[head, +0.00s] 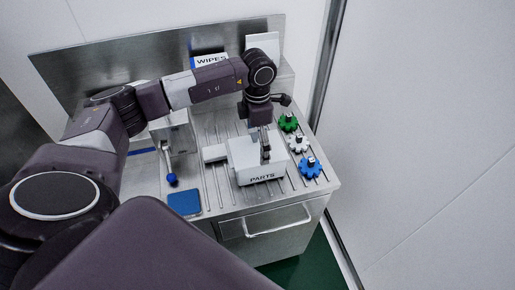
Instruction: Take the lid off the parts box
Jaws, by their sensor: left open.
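The white parts box (262,180), labelled PARTS on its front, stands on the ribbed steel worktop. A flat white top (241,152), which looks like its lid, covers at least part of it. My left gripper (265,157) points down over the middle of the box with its fingers at the white top. It is open, and I cannot tell whether the fingers touch the top. The arm and fingers hide part of the top. My right gripper is not in view.
Green (288,122), white (298,144) and blue (311,167) knobbed wheels stand right of the box. A small white block (214,153) is at its left. A blue pad (184,203) and a blue-tipped lever (172,180) are further left. A WIPES box (211,61) is behind.

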